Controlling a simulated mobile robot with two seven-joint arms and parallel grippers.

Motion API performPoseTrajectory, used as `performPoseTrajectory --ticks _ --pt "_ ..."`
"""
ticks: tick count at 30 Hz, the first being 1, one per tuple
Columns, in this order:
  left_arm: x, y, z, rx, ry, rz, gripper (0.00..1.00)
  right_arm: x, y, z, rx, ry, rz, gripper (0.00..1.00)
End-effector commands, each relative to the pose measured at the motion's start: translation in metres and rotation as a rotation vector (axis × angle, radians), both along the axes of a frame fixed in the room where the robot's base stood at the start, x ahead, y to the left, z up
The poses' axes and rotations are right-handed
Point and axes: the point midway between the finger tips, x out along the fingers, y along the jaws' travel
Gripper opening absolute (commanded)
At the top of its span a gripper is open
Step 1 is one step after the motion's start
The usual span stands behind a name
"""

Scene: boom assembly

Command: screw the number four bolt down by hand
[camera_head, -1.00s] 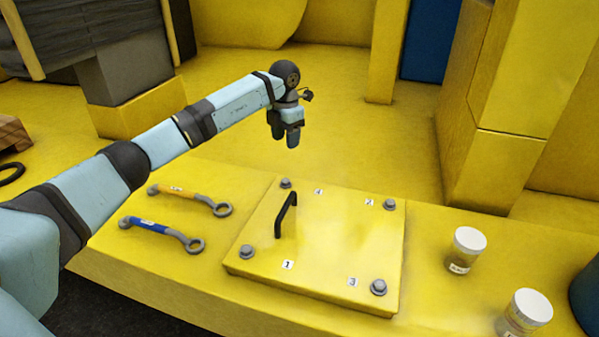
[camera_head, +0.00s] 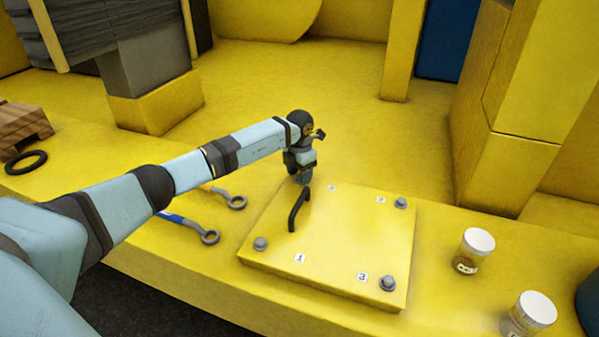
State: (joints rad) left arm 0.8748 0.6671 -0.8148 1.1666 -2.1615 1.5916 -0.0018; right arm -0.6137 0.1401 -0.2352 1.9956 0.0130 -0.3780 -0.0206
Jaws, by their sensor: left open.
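The yellow cover plate (camera_head: 345,245) lies on the yellow surface with a black handle (camera_head: 293,220) and small number labels. The label by the far left corner (camera_head: 332,188) is the number four one. The bolt at that corner is hidden behind my left gripper (camera_head: 304,180). This gripper points down with its fingertips at that corner, and it is open. I cannot tell whether its fingers touch the bolt. Grey bolts show at the other corners: number one (camera_head: 261,243), number two (camera_head: 401,202) and number three (camera_head: 388,283). My right gripper is out of view.
Left of the plate lie a blue-handled wrench (camera_head: 209,237) and a second wrench (camera_head: 236,202), both partly behind my left arm. Two white-lidded jars (camera_head: 478,241) (camera_head: 536,308) stand at the right. A black ring (camera_head: 25,162) and a wooden block (camera_head: 22,124) are far left.

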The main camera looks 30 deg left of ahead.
Motion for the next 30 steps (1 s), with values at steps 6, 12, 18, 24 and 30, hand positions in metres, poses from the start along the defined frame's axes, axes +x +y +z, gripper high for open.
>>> performPoseTrajectory --ticks 6,12,18,24,30 --pt "0.000 0.000 0.000 0.000 0.000 0.000 0.33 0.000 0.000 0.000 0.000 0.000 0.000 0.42" --pt "0.000 0.000 0.000 -0.001 -0.001 0.000 0.02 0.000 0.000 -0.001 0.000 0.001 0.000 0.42" --pt "0.000 0.000 0.000 -0.001 -0.001 -0.017 0.02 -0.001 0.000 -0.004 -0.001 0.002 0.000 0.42" --pt "0.000 0.000 -0.001 0.001 -0.001 -0.095 0.02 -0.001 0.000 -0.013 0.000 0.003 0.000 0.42" --pt "0.001 0.000 -0.002 0.001 -0.002 -0.244 0.02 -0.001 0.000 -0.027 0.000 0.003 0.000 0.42"
